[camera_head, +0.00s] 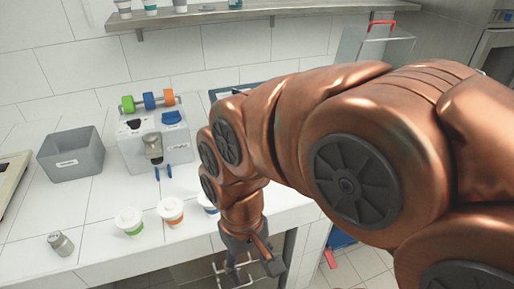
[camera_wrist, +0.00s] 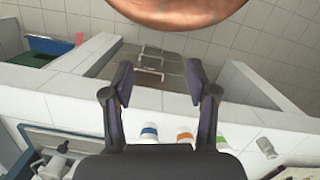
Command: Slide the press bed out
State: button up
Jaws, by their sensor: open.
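No part is plainly marked as the press bed, so I cannot tell which it is. A grey-white machine (camera_head: 135,150) stands on the counter against the back wall, with green, blue and orange knobs on top, a metal cylinder at its front and two blue prongs below. Steel panels with bar handles (camera_wrist: 152,68) show below the counter in the wrist view, beyond my fingers. My gripper (camera_head: 250,267) is open and empty, low at the counter's front edge, right of the cups and apart from the machine. Its spread fingers show in the wrist view (camera_wrist: 160,84).
Lidded cups with green (camera_head: 129,222), orange (camera_head: 171,213) and blue (camera_head: 208,203) bands stand near the counter's front edge. A small metal jar (camera_head: 60,243) is left of them. A grey bin (camera_head: 71,157) stands left of the machine. A wall shelf (camera_head: 220,17) runs above.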

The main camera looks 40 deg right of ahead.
jog(key=w+d+m+t+y+b, duration=0.1)
jog(key=w+d+m, duration=0.5)
jog(key=w+m, duration=0.3)
jog(key=w+d+m+t+y+b, duration=0.1)
jog(key=w+d+m, duration=0.5)
jog(key=w, duration=0.5)
jog(key=w+d+f+m+t, duration=0.1)
jog(key=w+d+f+m, duration=0.1)
jog(key=d+m, duration=0.5)
jog(key=w+d+f+m+t, duration=0.1)
jog(key=w+d+m+t, duration=0.15)
jog(key=d, duration=0.85)
jog(key=w+d+f+m+t, duration=0.1)
jog(key=w+d+f+m, duration=0.15)
jog(key=d+m, duration=0.45)
jog(key=shift+n+g, duration=0.25)
jog(key=shift+n, duration=0.6)
jog(key=shift+d+p+x, duration=0.15)
jog(key=shift+d+x, duration=0.1)
jog(key=shift+x, duration=0.9)
jog(key=shift+d+p+x, duration=0.2)
jog(key=shift+d+x, duration=0.05)
jog(key=shift+x, duration=0.9)
jog(key=shift+d+p+x, duration=0.15)
jog(key=shift+d+x, duration=0.1)
jog(key=shift+x, duration=0.95)
jog(key=shift+w, duration=0.1)
grip_shut()
